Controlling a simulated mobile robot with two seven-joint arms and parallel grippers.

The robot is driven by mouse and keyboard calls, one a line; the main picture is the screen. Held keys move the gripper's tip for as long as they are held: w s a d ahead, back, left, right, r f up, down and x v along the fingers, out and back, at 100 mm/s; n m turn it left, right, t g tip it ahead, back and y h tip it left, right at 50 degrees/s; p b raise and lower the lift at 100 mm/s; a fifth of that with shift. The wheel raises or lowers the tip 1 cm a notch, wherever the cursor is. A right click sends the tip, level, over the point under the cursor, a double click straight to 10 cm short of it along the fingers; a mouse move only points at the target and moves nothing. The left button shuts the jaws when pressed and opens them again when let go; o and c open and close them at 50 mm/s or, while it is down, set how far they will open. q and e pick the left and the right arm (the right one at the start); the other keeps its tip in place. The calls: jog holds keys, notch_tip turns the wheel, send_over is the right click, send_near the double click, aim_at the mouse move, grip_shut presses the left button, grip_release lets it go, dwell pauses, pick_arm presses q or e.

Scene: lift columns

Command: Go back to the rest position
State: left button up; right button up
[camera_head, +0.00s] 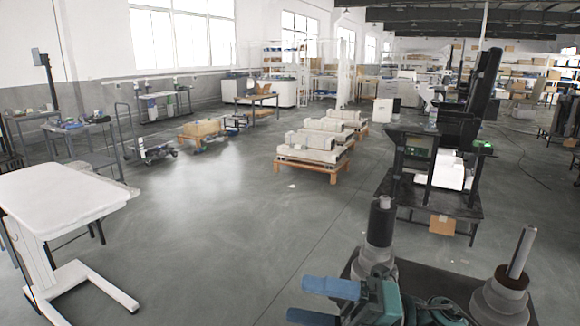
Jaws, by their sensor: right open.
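My right gripper (300,300) shows at the bottom centre, with two blue fingers pointing left and a gap between them. It is open, and I see nothing between the fingers. Its teal body hides part of a dark platform (412,276). On this platform a grey lift column (380,228) with a dark upper part stands behind the gripper. A second grey lift column (497,302) with a slim metal rod stands upright at the right, apart from the gripper. My left gripper is not in view.
A white table (62,196) stands at the left. A dark workstation (440,205) stands beyond the columns at the right. Pallets with pale boxes (312,152) lie farther back. The grey floor between the white table and the workstation is clear.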

jog(key=d+f+m+t+h, duration=0.2)
jog(key=f+m+t+h, duration=0.25)
jog(key=m, duration=0.45)
jog(key=w+d+f+m+t+h, duration=0.1)
jog(key=d+f+m+t+h, duration=0.25)
jog(key=f+m+t, duration=0.45)
jog(key=d+f+m+t+h, duration=0.1)
jog(key=f+m+t+h, duration=0.25)
jog(key=m, duration=0.75)
jog(key=s+d+f+m+g+h, duration=0.2)
jog(key=s+f+m+g, duration=0.1)
jog(key=s+f, duration=0.3)
jog(key=s+d+f+m+g+h+p, duration=0.1)
jog(key=s+d+f+m+g+h, duration=0.1)
jog(key=s+f+m, duration=0.3)
notch_tip(320, 180, down, 4)
jog(key=shift+s+d+f+g+h, duration=0.1)
jog(key=shift+s+d+g+h, duration=0.1)
jog(key=shift+s+g+h, duration=0.5)
